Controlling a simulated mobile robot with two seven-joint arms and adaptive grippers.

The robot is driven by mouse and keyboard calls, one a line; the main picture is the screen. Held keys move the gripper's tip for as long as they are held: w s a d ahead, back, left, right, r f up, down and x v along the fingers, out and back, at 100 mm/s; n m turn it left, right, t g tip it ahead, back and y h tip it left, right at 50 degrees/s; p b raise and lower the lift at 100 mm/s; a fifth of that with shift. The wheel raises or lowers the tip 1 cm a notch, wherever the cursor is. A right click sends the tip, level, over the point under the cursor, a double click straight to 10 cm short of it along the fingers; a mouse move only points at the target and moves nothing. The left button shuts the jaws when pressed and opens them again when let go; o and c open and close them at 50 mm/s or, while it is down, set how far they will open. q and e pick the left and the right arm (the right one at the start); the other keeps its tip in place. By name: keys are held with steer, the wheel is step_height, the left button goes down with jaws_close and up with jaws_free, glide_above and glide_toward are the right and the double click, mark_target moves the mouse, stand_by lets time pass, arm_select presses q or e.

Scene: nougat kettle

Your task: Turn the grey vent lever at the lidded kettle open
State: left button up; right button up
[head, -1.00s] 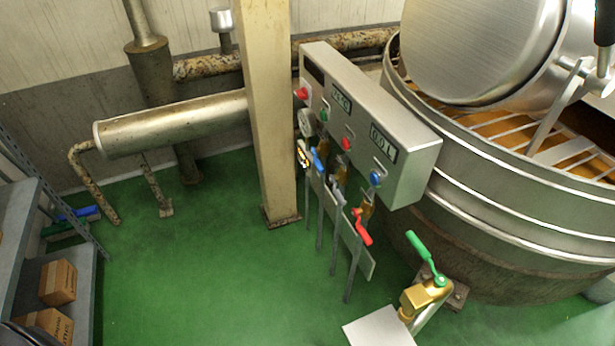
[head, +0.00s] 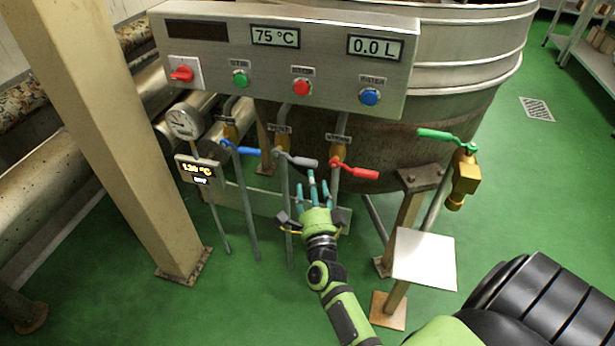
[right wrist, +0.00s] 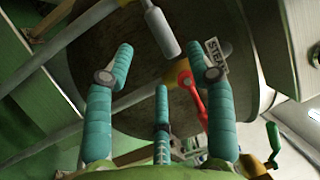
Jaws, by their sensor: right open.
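The grey vent lever (head: 298,160) sits on a vertical pipe below the control box, between a blue and a red lever. Its handle points to the right and slightly down. It also shows at the top of the right wrist view (right wrist: 162,34). My right gripper (head: 314,184) is just below and right of the grey handle, with its teal fingers pointing up at it. In the right wrist view the fingers (right wrist: 162,75) are spread and empty, and the grey handle's end lies beyond the gap between them. The kettle (head: 470,68) stands behind; its lid is out of view now. My left gripper is not in view.
The blue lever (head: 240,149) is left of the grey one; the red lever (head: 355,169) is close on its right, near my fingers. The control box (head: 210,60) overhangs above. A green-handled brass valve (head: 465,180) and a beige post (head: 95,120) stand at the sides.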

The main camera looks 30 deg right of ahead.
mark_target(308, 166)
steer(key=x, duration=0.6)
steer(key=shift+w+d+r, duration=0.15)
steer(key=shift+w+d, duration=0.05)
steer(key=shift+w, duration=0.15)
steer(key=shift+c, duration=0.4)
jaws_close()
